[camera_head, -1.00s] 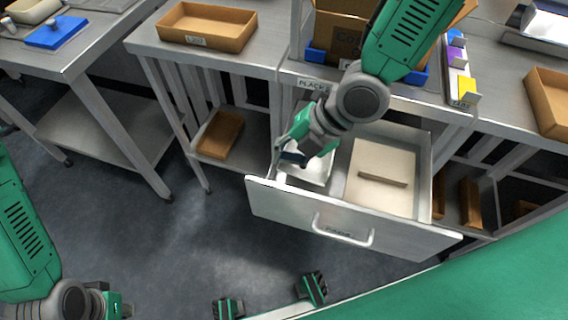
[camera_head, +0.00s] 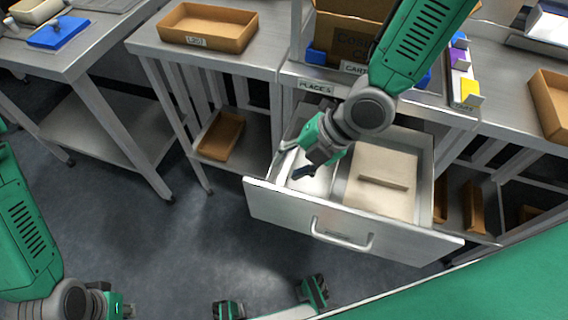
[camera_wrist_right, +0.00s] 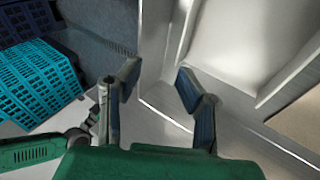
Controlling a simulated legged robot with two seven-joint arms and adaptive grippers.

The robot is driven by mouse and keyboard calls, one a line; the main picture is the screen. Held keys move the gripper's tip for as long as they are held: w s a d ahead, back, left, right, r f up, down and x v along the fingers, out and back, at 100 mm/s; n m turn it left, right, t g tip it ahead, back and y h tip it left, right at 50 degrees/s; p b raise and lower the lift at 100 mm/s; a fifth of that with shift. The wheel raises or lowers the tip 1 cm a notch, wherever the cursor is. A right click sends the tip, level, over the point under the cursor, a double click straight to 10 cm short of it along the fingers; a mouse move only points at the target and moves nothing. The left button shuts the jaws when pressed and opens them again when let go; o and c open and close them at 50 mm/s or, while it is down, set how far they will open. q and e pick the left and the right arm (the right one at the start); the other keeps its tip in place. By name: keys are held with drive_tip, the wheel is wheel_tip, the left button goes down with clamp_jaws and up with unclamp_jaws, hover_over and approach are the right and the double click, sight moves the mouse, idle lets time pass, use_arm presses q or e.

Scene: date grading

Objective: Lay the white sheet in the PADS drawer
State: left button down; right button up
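The PADS drawer (camera_head: 340,222) is pulled open below the bench. A divider splits it into a left and a right compartment. The white sheet (camera_head: 316,184) appears to lie low in the left compartment, partly hidden by my right gripper. In the right wrist view a pale flat surface, seemingly the sheet (camera_wrist_right: 235,38), lies beyond the fingers. My right gripper (camera_head: 300,162) is over the drawer's left wall and left compartment. Its fingers (camera_wrist_right: 152,95) are apart with nothing between them. My left gripper (camera_head: 122,306) is at the lower left, away from the drawer; its fingers are unclear.
The right compartment holds a beige stack (camera_head: 383,180) with a bar on it. A cardboard box (camera_head: 345,35) stands on the bench above. A brown tray (camera_head: 207,28) is on the bench to the left. The floor before the drawer is largely clear.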

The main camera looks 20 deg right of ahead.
drive_tip(key=p+v, duration=0.3)
drive_tip(key=v, duration=0.8)
drive_tip(key=shift+s+d, duration=0.1)
drive_tip(key=shift+d, duration=0.05)
